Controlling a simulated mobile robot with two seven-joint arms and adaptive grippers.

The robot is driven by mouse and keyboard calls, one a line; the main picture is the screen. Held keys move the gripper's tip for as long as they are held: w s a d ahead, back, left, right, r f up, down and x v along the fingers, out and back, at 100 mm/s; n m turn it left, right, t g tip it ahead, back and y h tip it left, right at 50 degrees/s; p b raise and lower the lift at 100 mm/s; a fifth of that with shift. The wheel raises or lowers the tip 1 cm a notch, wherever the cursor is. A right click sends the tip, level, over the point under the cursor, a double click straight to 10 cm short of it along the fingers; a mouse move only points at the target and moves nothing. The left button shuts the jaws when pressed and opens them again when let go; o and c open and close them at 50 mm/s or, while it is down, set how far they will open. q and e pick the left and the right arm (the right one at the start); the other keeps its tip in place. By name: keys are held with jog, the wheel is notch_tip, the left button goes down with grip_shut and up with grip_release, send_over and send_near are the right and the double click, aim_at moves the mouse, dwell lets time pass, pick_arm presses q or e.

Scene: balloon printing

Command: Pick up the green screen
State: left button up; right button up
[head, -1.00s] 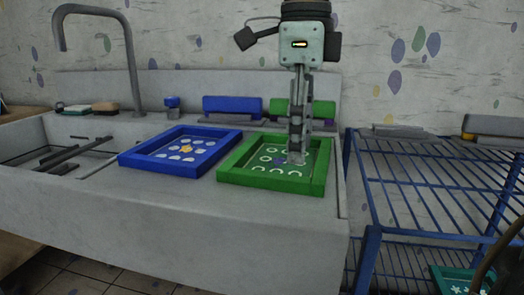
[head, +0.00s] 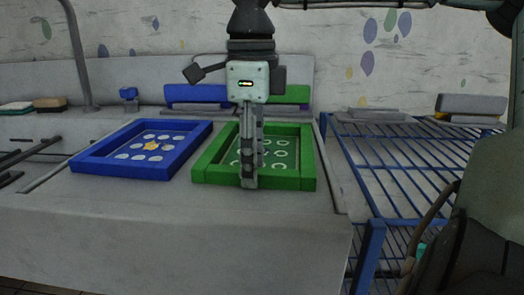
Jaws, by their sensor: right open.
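The green screen (head: 290,184) is a square green frame around a mesh with pale printed shapes, lying flat on the grey sink counter. My right gripper (head: 249,184) points straight down at the middle of its near rim. Its fingers are open and overlap each other in the head view, hiding a strip of rim and mesh. I cannot tell whether the fingers straddle the rim or touch it. My left gripper is not in view.
A blue screen (head: 118,162) lies just left of the green one. A blue squeegee (head: 190,95) and a green one (head: 291,95) are behind. A blue wire rack (head: 372,222) stands at the right. The counter in front is clear.

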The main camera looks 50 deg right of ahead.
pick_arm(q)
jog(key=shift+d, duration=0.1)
pick_arm(e)
jog(key=shift+f, duration=0.15)
jog(key=shift+c, duration=0.2)
grip_shut()
jog(key=shift+w+r, duration=0.1)
jog(key=shift+r, duration=0.5)
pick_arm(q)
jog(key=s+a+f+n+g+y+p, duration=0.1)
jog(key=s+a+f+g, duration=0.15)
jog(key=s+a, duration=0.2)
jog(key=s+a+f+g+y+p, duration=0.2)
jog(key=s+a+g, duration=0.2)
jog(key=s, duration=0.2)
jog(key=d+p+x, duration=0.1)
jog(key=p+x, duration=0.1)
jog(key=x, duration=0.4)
pick_arm(e)
notch_tip(320, 180, up, 27)
